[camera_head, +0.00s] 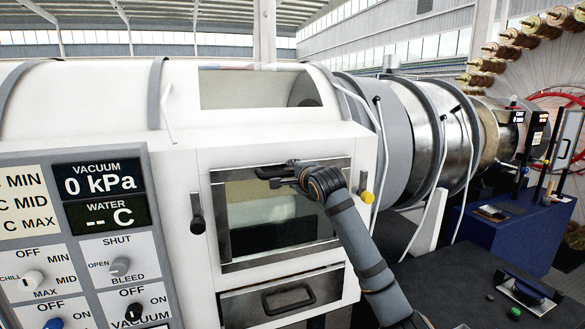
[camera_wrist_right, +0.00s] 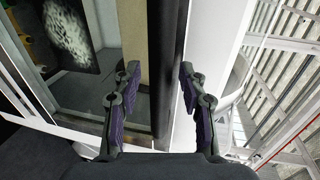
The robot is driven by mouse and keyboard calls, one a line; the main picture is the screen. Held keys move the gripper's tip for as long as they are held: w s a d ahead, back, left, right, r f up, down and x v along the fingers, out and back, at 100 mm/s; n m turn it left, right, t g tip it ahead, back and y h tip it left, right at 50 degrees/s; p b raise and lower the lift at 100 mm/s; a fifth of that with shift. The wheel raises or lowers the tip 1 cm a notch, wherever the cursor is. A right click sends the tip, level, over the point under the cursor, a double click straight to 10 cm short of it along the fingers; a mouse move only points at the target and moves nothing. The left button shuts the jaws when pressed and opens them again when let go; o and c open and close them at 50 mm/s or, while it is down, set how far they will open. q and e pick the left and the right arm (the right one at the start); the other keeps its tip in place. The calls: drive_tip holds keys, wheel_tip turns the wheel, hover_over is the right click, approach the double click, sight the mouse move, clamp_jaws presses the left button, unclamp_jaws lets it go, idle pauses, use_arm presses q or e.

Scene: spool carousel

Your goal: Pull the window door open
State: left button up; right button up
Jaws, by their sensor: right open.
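The window door (camera_head: 225,215) is a metal-framed glass pane in the front of the white machine. It looks closed in its opening. My right gripper (camera_head: 283,172) is at the door's top edge, its arm coming from the lower right. In the right wrist view my right gripper (camera_wrist_right: 160,72) is open, with one finger on each side of a long dark bar (camera_wrist_right: 166,45) along the pane's edge. I cannot tell whether this bar is a handle or the frame, or whether the fingers touch it. My left gripper is not in view.
A black lever (camera_head: 196,212) is left of the door; a yellow knob (camera_head: 367,197) is to its right. A drawer (camera_head: 240,305) with a dark handle is below. The control panel (camera_head: 85,240) reads 0 kPa. A dark table (camera_head: 460,285) stands at right.

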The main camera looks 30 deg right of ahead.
drive_tip(key=shift+c, duration=0.2)
clamp_jaws()
drive_tip(key=shift+w, duration=0.1)
idle(0.6)
